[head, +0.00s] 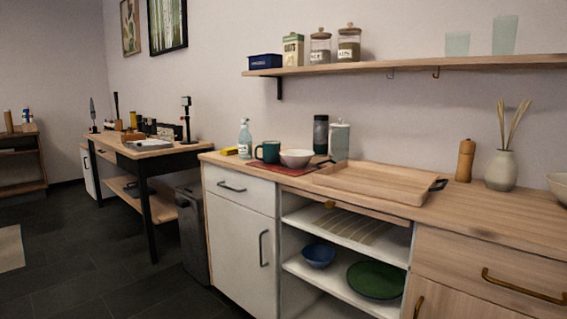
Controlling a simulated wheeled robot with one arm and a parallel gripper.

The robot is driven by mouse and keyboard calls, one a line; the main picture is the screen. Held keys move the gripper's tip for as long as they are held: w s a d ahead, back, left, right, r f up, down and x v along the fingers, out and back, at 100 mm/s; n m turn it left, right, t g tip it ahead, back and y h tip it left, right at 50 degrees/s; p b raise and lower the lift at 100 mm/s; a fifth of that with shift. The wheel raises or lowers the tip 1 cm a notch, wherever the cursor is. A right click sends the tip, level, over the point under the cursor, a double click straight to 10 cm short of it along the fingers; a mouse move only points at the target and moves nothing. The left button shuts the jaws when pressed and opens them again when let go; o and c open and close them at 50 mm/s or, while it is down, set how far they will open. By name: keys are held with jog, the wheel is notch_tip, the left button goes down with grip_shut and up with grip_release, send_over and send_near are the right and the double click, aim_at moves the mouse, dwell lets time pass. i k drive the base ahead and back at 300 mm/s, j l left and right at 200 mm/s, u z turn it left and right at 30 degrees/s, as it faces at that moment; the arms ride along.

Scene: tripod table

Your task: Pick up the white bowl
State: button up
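A small white bowl (296,159) stands upright on the counter in the head view, on or at the edge of a red mat (285,171). A dark green mug (268,152) stands close to its left. A wooden tray (372,186) with dark handles lies to its right. Another pale bowl (559,187) is cut off by the right edge of the view. My gripper is not in view.
Behind the white bowl stand a dark bottle (320,134) and a glass canister (340,142). A spray bottle (245,139) is at the left. A shelf (420,66) with jars hangs above. A vase (501,171) stands right. Floor at left is open.

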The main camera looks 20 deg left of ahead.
aim_at(296, 158)
jog(key=u, duration=0.8)
jog(key=j+z, duration=0.1)
jog(key=z, duration=0.7)
jog(key=i+j+z, duration=0.15)
jog(key=j+z, duration=0.25)
jog(key=j, duration=0.2)
jog(key=j+z, duration=0.4)
jog(key=j, duration=0.25)
jog(key=j+z, duration=0.4)
jog(key=j, duration=0.25)
